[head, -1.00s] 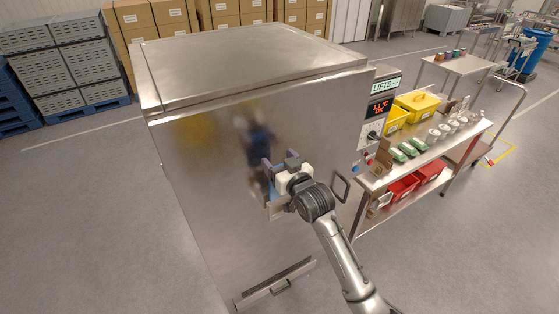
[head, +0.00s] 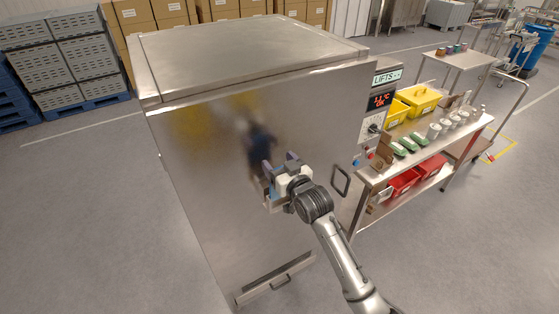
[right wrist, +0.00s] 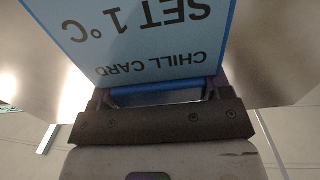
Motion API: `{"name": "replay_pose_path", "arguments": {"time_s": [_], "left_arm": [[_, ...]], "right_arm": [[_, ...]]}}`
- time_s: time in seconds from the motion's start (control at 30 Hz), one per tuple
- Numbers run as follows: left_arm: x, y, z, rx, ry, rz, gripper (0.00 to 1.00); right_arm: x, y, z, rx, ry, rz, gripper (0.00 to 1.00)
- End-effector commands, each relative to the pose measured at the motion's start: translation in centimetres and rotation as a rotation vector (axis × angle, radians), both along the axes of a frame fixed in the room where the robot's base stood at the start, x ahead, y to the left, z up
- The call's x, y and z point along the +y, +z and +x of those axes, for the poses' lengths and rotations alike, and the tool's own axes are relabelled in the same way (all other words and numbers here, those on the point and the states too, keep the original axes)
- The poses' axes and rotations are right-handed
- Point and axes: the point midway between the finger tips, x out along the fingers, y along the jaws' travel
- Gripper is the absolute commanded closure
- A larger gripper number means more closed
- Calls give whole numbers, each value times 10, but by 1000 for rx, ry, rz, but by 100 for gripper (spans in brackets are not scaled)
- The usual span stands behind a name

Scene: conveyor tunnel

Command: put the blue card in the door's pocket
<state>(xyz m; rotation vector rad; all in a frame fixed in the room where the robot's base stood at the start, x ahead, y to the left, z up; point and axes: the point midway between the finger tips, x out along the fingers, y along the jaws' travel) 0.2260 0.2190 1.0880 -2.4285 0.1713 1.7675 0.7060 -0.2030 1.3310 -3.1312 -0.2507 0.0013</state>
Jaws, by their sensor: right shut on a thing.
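My right gripper (head: 271,180) is shut on the blue card (right wrist: 145,40), in front of the steel door (head: 215,190). In the right wrist view the card is light blue with dark upside-down lettering, "CHILL CARD" and "SET 1°C", and fills the top middle. In the head view only a little blue shows at the fingers. A small metal edge (head: 274,208) just below them looks like the door's pocket, mostly hidden by my gripper. I cannot tell whether the card is inside it or only in front. My left gripper is not in view.
A door handle (head: 341,180) stands just right of my gripper. A control panel (head: 377,105) is at the cabinet's right side. Beyond it a cart (head: 455,145) carries yellow bins, cups and green items, with red bins below. The floor at left is clear.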

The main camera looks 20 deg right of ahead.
Motion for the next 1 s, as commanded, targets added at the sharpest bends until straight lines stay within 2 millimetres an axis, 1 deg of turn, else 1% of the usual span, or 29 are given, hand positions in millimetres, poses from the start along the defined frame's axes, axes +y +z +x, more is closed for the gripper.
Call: {"name": "replay_pose_path", "arguments": {"time_s": [0.03, 0.6, 0.73, 0.87, 0.9, 1.0], "left_arm": [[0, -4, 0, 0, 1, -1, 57], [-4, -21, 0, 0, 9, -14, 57], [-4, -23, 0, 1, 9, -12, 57], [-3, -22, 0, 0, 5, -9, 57], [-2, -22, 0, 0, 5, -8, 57], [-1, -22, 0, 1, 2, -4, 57]], "right_arm": [[0, -6, 0, 0, 0, 0, 71], [0, -42, 0, 0, 0, 0, 71], [0, -46, 0, 0, 0, -1, 71], [0, -45, 0, 0, 0, -1, 71], [0, -45, 0, 0, 0, 0, 28], [0, -45, 0, 0, 0, 0, 18]]}}
